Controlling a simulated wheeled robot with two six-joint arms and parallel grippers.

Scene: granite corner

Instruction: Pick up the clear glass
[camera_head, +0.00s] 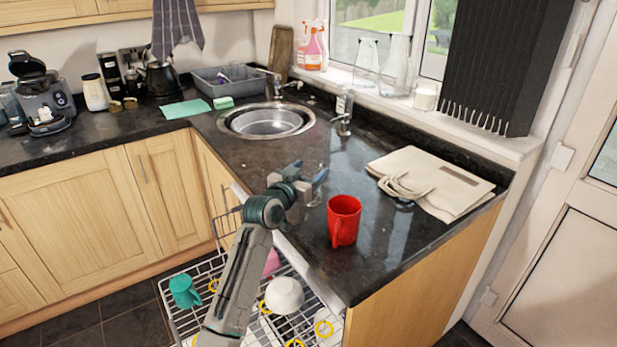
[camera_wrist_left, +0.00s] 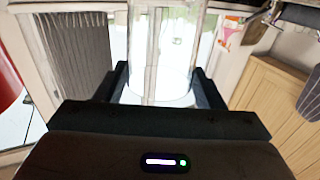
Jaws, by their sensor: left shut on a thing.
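The clear glass (camera_wrist_left: 162,50) fills the middle of the left wrist view, between the two dark fingers of my left gripper (camera_wrist_left: 162,86). The gripper is shut on it, and its see-through wall shows the bright background. In the head view my left gripper (camera_head: 318,184) is over the granite counter, beyond and left of a red mug. The glass is very hard to make out there, and I cannot tell whether its base touches the counter. My right gripper is not in view.
The red mug (camera_head: 343,222) stands close to my left gripper, near the counter edge. A folded cream bag (camera_head: 440,185) lies to the right. The sink (camera_head: 266,120) is behind. An open dishwasher rack (camera_head: 185,320) with crockery is below my left arm.

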